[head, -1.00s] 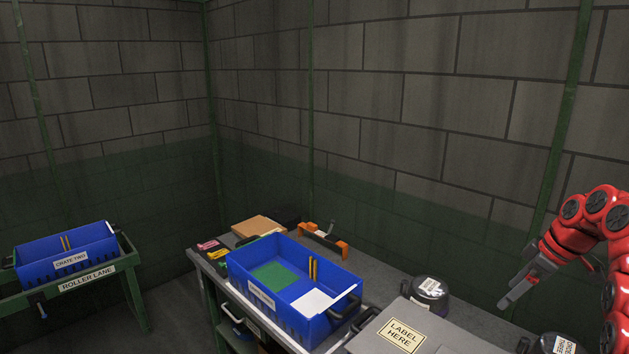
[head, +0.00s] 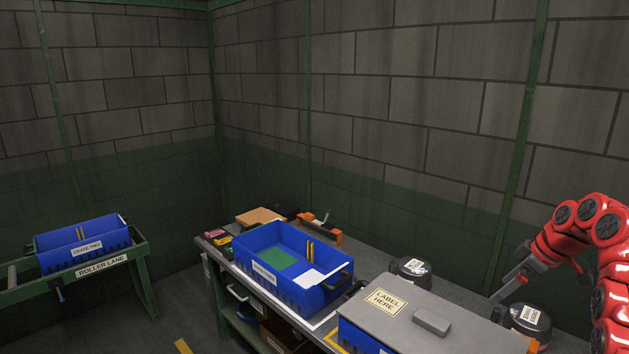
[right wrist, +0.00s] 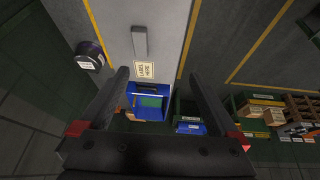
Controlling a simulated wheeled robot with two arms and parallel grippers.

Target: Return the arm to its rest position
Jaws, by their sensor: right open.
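My right arm (head: 590,235) is red and comes in from the right edge of the head view. Its grey gripper (head: 503,292) is raised near the right end of the workbench. In the right wrist view the two dark fingers of the right gripper (right wrist: 165,85) are spread wide, with nothing between them but the distant floor and bench. The gripper is open and empty. My left gripper is not in view.
A blue crate (head: 240,250) stands on the workbench (head: 375,262), beside a grey lid (head: 455,335) marked LABEL HERE. Dark round pots (head: 411,274) (head: 530,330) stand behind the lid. Crate two (head: 112,239) sits on the roller lane (head: 140,255) at left.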

